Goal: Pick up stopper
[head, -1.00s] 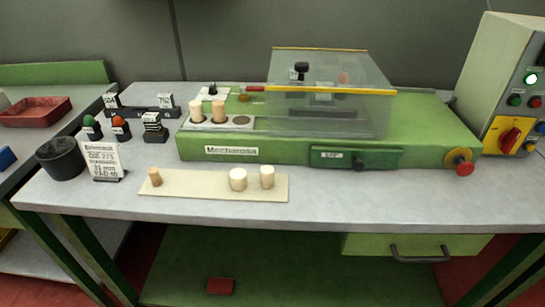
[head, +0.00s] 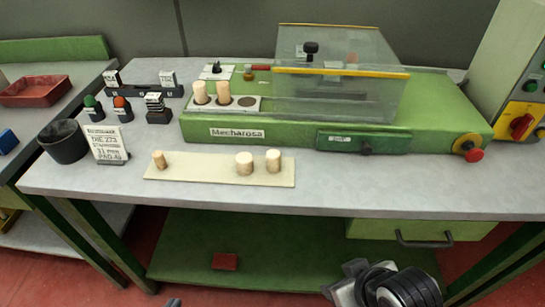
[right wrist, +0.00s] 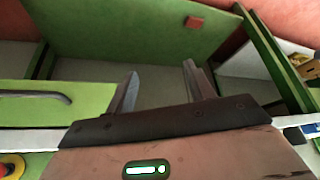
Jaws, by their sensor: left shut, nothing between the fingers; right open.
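On a pale strip (head: 205,171) at the front of the bench stand a thin cork stopper (head: 158,159) at the left and two wider ones, a broad stopper (head: 244,163) and a narrower stopper (head: 273,160), to the right. Two taller stoppers, one at left (head: 200,93) and one at right (head: 223,94), stand in a holder on the green machine. My left gripper (head: 173,302) shows only as a small tip at the bottom edge, shut and far from the stoppers. My right gripper (right wrist: 160,84) is open and empty in the right wrist view, with no stopper near.
The green machine (head: 290,133) with a clear cover (head: 340,75) fills the back of the bench. A black cup (head: 63,142) and a label card (head: 106,145) stand at left. A drawer (head: 375,229) hangs under the front edge. Bare bench lies before the strip.

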